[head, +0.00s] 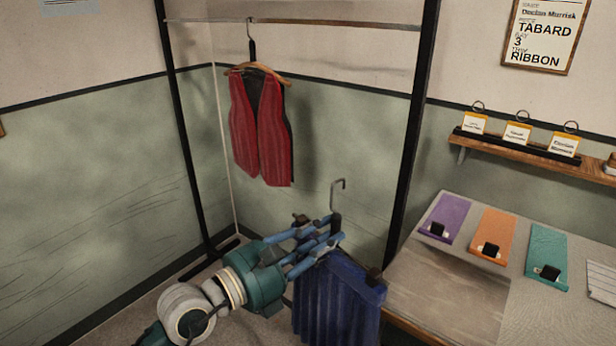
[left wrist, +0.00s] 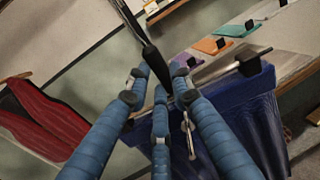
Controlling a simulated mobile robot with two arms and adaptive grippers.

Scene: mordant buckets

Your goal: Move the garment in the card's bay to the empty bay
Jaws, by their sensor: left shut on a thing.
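My left gripper (head: 328,232) is shut on the dark neck of a hanger (head: 337,195), with the metal hook pointing up. A dark blue pleated garment (head: 338,300) hangs from this hanger, below the rail and clear of it. In the left wrist view the fingers (left wrist: 160,100) close around the black neck (left wrist: 150,55), and the blue garment (left wrist: 248,110) is at right. A red waistcoat (head: 258,130) hangs on the rail (head: 330,22) towards its left end. A framed wall card (head: 541,35) reads "TABARD", "3" and "RIBBON". My right gripper is out of view.
Black posts (head: 408,135) stand at both rail ends; the rail right of the waistcoat is bare. A table (head: 440,285) at right holds purple (head: 445,212), orange (head: 493,230) and teal (head: 548,250) pieces with black blocks. A wall shelf (head: 530,150) above bears several ringed tags.

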